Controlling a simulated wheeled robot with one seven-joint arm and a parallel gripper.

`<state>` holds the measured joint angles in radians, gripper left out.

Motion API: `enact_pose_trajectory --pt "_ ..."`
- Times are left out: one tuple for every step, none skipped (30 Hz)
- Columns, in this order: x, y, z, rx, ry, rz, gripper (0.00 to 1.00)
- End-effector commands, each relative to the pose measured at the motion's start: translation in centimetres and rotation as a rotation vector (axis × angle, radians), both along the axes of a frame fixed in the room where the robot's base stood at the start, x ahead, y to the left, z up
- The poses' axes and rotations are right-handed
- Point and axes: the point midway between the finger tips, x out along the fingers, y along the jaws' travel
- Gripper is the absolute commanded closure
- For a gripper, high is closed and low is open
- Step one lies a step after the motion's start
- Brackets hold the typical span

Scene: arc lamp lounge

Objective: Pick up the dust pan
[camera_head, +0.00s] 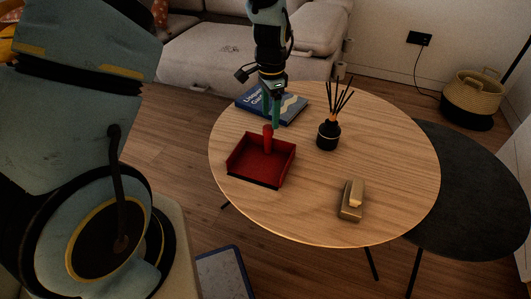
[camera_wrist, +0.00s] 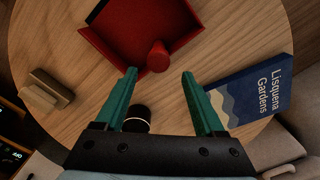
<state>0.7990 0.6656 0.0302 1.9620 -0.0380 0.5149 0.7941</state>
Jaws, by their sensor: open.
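The red dust pan (camera_head: 260,166) lies on the round wooden table (camera_head: 310,215), its tray toward the table's near left edge. Its red handle (camera_head: 268,137) points up toward my gripper (camera_head: 275,120). In the wrist view the dust pan (camera_wrist: 125,30) is at the top, and the round end of its handle (camera_wrist: 158,55) shows just beyond and between my fingertips. My gripper (camera_wrist: 160,75) has its green fingers apart, with nothing seen held between them. In the head view the fingers are just above the handle; I cannot tell whether they touch it.
A blue book (camera_head: 285,107) lies behind the dust pan. A black reed diffuser (camera_head: 328,134) with upright sticks stands right of it. A tan brush-like block (camera_head: 351,200) lies at the front right. A dark lower table (camera_head: 475,200) adjoins at right; a sofa (camera_head: 215,65) is behind.

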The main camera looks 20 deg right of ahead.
Motion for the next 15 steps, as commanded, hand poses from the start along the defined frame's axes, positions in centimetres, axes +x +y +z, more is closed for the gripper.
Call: enact_pose_trajectory --pt "-0.1 0.1 -0.4 0.001 0.001 0.000 0.29" --pt "-0.1 0.1 -0.7 0.001 0.001 0.000 0.29" --pt "-0.2 0.2 -1.1 0.001 0.001 0.000 0.29" --pt "-0.2 0.3 -1.5 0.002 0.001 0.001 0.29" --pt "-0.3 0.4 -2.0 0.003 0.002 0.001 0.29" --pt "-0.3 0.5 -2.6 0.002 0.002 0.001 0.29" --pt "-0.4 0.6 -3.1 0.002 0.002 0.001 0.29" --pt "-0.4 0.6 -3.5 0.002 0.002 0.000 0.29" --pt "-0.4 0.6 -4.1 0.002 0.002 0.000 0.29" --pt "-0.4 0.6 -4.5 0.002 0.001 0.000 0.29" --pt "-0.4 0.6 -4.7 0.001 0.000 0.001 0.29" --pt "-0.3 0.6 -5.0 0.001 0.000 0.001 0.29" --pt "-0.3 0.6 -5.0 0.001 0.000 0.001 0.29" --pt "-0.3 0.6 -5.1 0.001 0.000 0.001 0.29" --pt "-0.3 0.6 -5.0 0.000 0.000 0.001 0.29"
